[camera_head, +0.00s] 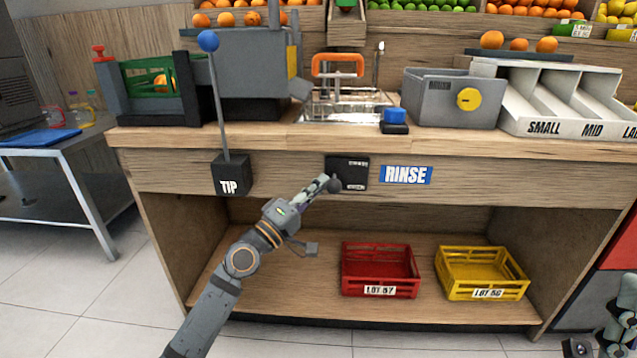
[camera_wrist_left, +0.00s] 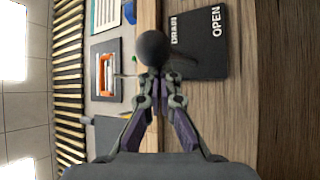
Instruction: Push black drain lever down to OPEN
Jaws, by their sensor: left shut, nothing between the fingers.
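The black drain panel (camera_head: 352,172) is on the counter's front face. In the left wrist view the panel (camera_wrist_left: 205,45) appears sideways, with DRAIN and OPEN in white letters. The lever's dark ball knob (camera_head: 334,185) shows at the panel's lower left in the head view. My left gripper (camera_head: 324,183) is shut and empty, its fingertips right at the knob. In the left wrist view the knob (camera_wrist_left: 153,47) is just beyond the closed fingertips (camera_wrist_left: 158,82); I cannot tell whether they touch. The lever's shaft is mostly hidden. Part of my right arm shows at the lower right edge.
The black TIP box (camera_head: 231,176) with a blue-knobbed rod stands left of the panel; the RINSE label (camera_head: 406,175) is to the right. A red crate (camera_head: 380,270) and a yellow crate (camera_head: 481,274) sit on the shelf below. The sink (camera_head: 345,106) is above.

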